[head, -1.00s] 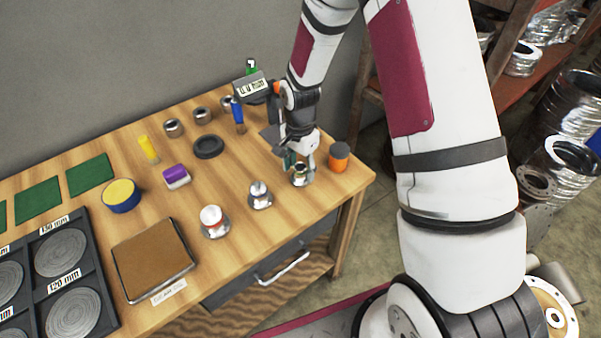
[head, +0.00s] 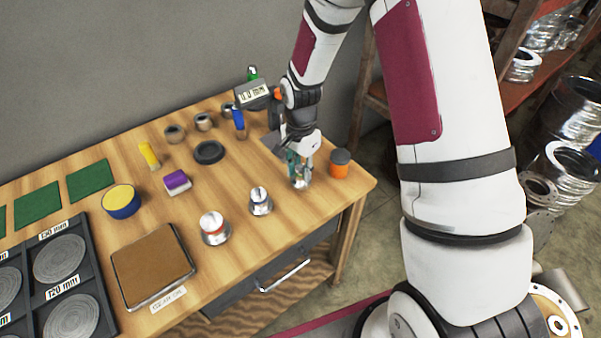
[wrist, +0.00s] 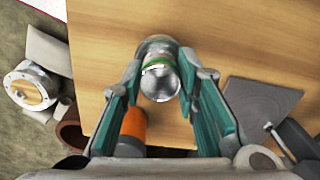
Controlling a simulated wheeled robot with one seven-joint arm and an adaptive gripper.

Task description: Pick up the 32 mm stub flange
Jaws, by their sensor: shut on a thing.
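My gripper (head: 299,172) is shut on a silvery stub flange with a green band, near the table's right front corner. In the wrist view the fingertips (wrist: 158,76) flank this stub flange (wrist: 160,84), its round metal end facing the camera. In the head view the fingers partly hide it, and I cannot tell if it touches the table. A stub flange with a blue band (head: 260,203) and one with a red band (head: 214,229) stand to its left. No size is readable on any of them.
An orange jar with a dark lid (head: 339,164) stands close right of my gripper. A brown-topped tray (head: 150,264) is at front left.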

